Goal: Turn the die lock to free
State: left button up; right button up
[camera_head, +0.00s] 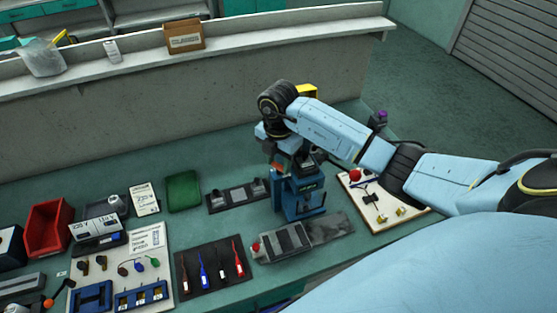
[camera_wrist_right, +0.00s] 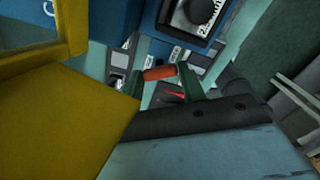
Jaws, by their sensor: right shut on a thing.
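A blue press-like machine (camera_head: 303,196) stands on the green bench in the head view, with my right arm reaching over it from the right. My right gripper (camera_head: 282,158) is at its upper front. In the wrist view the green fingers of my right gripper (camera_wrist_right: 163,76) are shut on a short orange-red handle (camera_wrist_right: 159,73). I cannot tell for sure that this handle is the die lock, nor read its setting. A black round knob (camera_wrist_right: 202,10) on a blue housing shows beyond the fingers. My left gripper is not in view.
A yellow part (camera_wrist_right: 75,125) fills the left of the wrist view, close to the gripper. On the bench are a grey plate fixture (camera_head: 290,241), a black tool mat (camera_head: 212,268), a red bin (camera_head: 47,228) and a white board (camera_head: 408,213).

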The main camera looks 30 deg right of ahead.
jog(key=n, duration=0.2)
jog(key=shift+n, duration=0.3)
jog(key=o, duration=1)
